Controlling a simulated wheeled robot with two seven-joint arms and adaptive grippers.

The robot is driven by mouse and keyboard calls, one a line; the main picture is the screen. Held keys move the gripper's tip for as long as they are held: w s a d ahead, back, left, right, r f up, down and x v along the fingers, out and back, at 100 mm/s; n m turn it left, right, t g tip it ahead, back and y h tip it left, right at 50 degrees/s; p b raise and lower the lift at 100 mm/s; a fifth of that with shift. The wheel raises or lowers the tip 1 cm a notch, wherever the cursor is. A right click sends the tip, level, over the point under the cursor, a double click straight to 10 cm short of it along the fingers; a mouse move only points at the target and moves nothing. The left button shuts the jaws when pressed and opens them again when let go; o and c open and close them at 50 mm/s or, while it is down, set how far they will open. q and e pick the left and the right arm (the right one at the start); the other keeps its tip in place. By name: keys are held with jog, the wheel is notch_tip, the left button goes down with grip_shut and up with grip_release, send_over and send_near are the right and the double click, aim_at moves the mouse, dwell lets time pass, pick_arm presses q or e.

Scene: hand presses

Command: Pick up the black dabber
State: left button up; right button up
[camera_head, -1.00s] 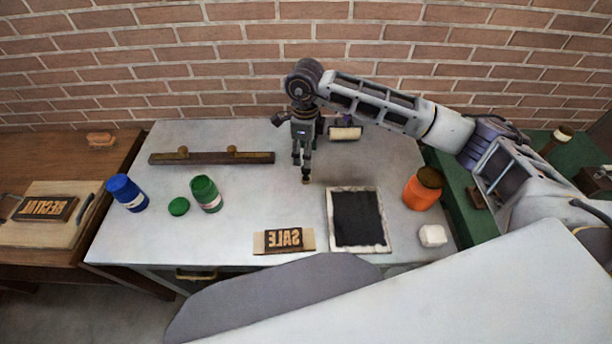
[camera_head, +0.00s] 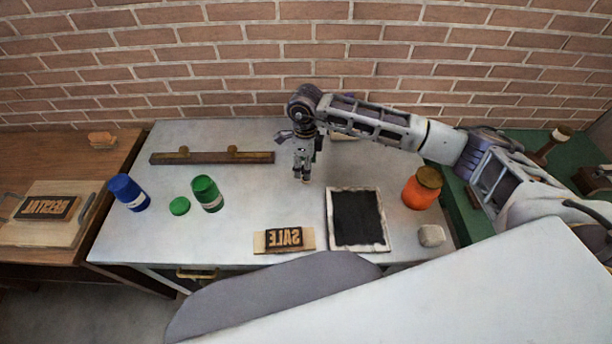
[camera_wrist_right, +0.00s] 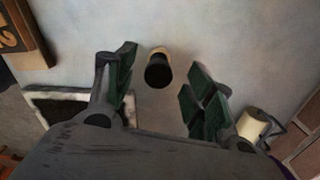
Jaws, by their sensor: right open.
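The black dabber (camera_wrist_right: 158,72) shows in the right wrist view as a short dark cylinder with a pale tan part, over the grey table top. My right gripper (camera_wrist_right: 162,84) is open, with one green-padded finger on each side of the dabber in that view. I cannot tell whether the fingers are level with it or still above it; no contact shows. In the head view my right gripper (camera_head: 303,176) points down over the back middle of the table and mostly hides the dabber. My left gripper is not in view.
A wooden rail (camera_head: 212,158), green jar (camera_head: 206,193) and blue jar (camera_head: 128,193) are left. An orange jar (camera_head: 422,190) is right. A roller (camera_wrist_right: 252,124) lies near my gripper.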

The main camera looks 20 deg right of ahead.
notch_tip(320, 180, down, 4)
jog(key=shift+s+r+p, duration=0.1)
jog(key=shift+r+p, duration=0.15)
jog(key=shift+p, duration=0.25)
jog(key=shift+f, duration=0.6)
jog(key=shift+c, duration=0.3)
jog(key=c, duration=1)
jog(key=shift+r, duration=0.1)
jog(key=shift+r+b, duration=0.75)
jog(key=shift+r, duration=4.2)
jog(key=shift+f, duration=0.1)
